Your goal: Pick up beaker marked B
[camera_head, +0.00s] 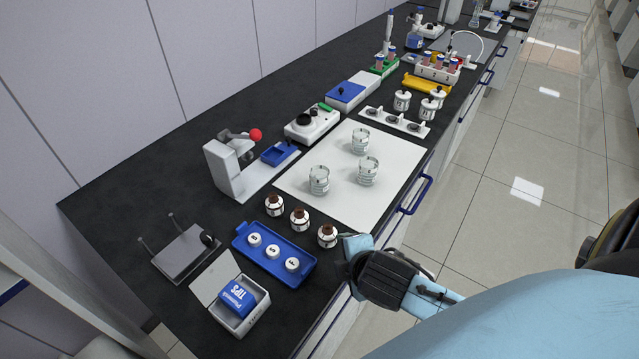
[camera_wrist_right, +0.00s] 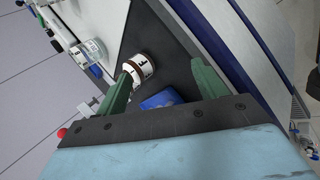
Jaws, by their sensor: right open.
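Three clear glass beakers stand upright on a white mat (camera_head: 300,184): a near-left beaker (camera_head: 319,181), a right beaker (camera_head: 368,172) and a far beaker (camera_head: 360,141). Their markings are too small to read, so I cannot tell which is B. My right gripper (camera_head: 347,247) is at the bench's front edge, nearer than the beakers and beside a brown-capped bottle. In the right wrist view, the gripper (camera_wrist_right: 163,88) has its green fingers apart. A white-labelled brown bottle (camera_wrist_right: 139,68) shows beyond and between them. My left gripper is not in view.
Brown-capped bottles (camera_head: 300,219) stand in a row before the mat. Nearer are a blue tray (camera_head: 270,265) with white-lidded jars and a tips box (camera_head: 238,302). A white stand with a red knob (camera_head: 228,170) is left of the mat. Blue handles (camera_head: 416,195) stick out from the bench front.

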